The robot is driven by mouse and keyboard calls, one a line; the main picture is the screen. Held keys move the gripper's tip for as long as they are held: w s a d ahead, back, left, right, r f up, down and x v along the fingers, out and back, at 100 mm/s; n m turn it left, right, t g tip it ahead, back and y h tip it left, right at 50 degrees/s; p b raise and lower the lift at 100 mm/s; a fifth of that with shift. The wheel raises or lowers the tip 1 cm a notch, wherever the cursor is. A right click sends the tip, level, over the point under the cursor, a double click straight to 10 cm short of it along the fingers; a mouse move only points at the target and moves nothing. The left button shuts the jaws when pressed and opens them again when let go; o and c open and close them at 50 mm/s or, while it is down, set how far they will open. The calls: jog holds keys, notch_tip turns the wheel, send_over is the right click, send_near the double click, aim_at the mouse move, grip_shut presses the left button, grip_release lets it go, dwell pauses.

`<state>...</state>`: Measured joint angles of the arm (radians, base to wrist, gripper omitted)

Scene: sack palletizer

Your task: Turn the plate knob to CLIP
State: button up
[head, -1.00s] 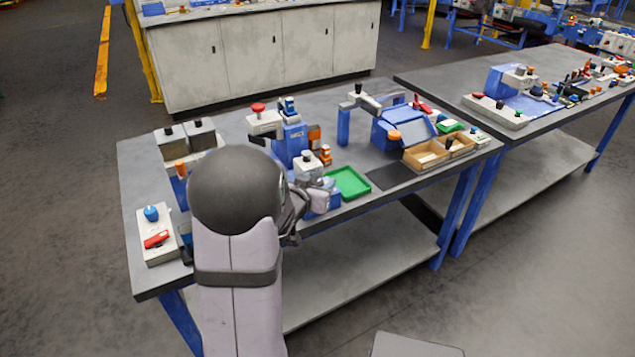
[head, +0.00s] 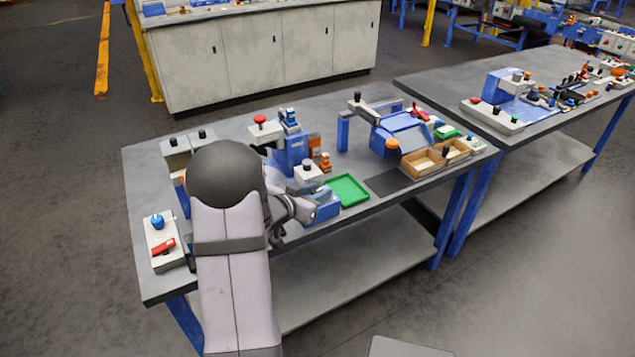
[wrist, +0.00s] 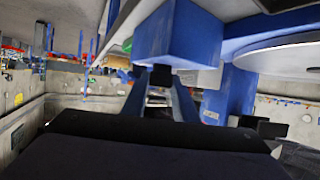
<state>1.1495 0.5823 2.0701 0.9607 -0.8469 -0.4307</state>
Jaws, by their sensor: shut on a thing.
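A blue block (head: 325,208) stands at the front edge of the near table, beside a green tray. In the wrist view the blue block (wrist: 180,38) fills the top middle. A small black knob (wrist: 162,76) sits on its near side, and I take it to be the plate knob. My gripper (wrist: 161,88) is shut on this knob, with one finger on each side. In the head view my gripper (head: 307,210) is at the block's left side, partly hidden by its own wrist. No CLIP mark is readable, so the knob's setting cannot be told.
The green tray (head: 347,190) lies right of the block. A white box with a black knob (head: 308,174) stands just behind it. A blue machine (head: 290,152) with a red button is farther back. A control box (head: 163,240) with blue and red controls lies left.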

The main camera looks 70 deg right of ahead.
jog(key=m+p, duration=0.1)
jog(key=g+p, duration=0.1)
jog(key=shift+w+r+m+g+y+p, duration=0.15)
jog(key=shift+r+m+g+y+p, duration=0.15)
jog(key=shift+r+m+y+p, duration=0.1)
jog(key=shift+f+m+g+y+p, duration=0.1)
jog(key=shift+m+g+y+p, duration=0.4)
jog(key=shift+m+g+p, duration=0.5)
jog(key=shift+f+m+g+y+p, duration=0.25)
jog(key=shift+m+g+y+p, duration=0.1)
jog(key=shift+m+g+y, duration=1.25)
jog(key=shift+m+g, duration=0.1)
jog(key=shift+m, duration=0.2)
